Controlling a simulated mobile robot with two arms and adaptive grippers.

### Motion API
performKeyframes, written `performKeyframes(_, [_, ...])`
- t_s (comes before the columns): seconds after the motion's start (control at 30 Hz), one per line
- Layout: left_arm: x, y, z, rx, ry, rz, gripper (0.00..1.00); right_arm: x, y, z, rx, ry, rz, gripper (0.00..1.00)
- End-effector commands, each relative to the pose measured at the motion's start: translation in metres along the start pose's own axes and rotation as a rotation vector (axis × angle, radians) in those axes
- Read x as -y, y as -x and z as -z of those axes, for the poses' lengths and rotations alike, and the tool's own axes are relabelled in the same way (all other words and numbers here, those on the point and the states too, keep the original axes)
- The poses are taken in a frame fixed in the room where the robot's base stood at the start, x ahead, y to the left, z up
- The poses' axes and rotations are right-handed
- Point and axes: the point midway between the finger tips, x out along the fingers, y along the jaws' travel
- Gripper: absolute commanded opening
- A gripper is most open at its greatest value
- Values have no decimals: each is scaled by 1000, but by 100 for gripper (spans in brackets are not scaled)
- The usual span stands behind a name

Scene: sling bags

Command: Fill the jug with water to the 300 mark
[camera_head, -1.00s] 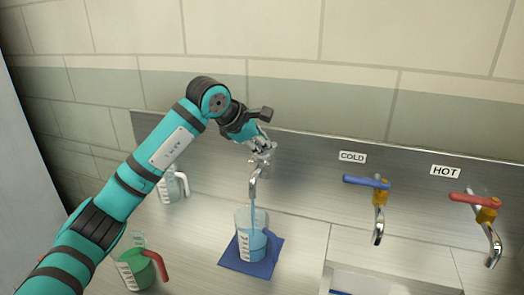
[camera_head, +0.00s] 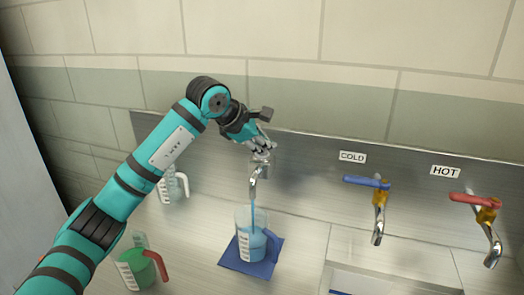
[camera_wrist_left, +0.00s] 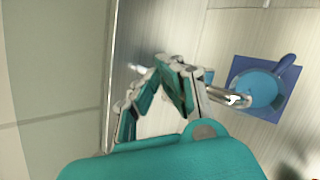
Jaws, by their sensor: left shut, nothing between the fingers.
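A clear jug with a blue handle (camera_head: 252,241) stands upright on a blue mat (camera_head: 231,262) under a metal tap (camera_head: 259,175). A blue stream of water runs from the spout into it, and blue water fills its lower part. I cannot read the marks on its side. My left gripper (camera_head: 264,146) is shut and empty, right at the top of the tap; I cannot tell whether it touches. In the left wrist view its fingers (camera_wrist_left: 165,82) are close together, left of the jug (camera_wrist_left: 258,90) and mat. My right gripper is not in view.
A jug with a red handle and green contents (camera_head: 139,268) stands at the lower left. A jug with a white handle (camera_head: 172,186) stands behind my arm. Blue COLD (camera_head: 367,182) and red HOT (camera_head: 474,200) taps are on the right, above a basin edge (camera_head: 385,284).

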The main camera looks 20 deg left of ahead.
Motion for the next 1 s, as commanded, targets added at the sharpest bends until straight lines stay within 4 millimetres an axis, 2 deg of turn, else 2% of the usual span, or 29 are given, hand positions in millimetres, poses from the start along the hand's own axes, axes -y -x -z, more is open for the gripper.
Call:
performKeyframes(0.33, [-9, 12, -8, -2, 0, 1, 0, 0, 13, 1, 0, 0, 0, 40])
performKeyframes(0.77, [-11, 14, -10, 0, 0, 0, 0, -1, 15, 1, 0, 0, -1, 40])
performKeyframes(1.0, [-22, 29, -21, 0, 1, -1, 0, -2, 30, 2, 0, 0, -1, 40])
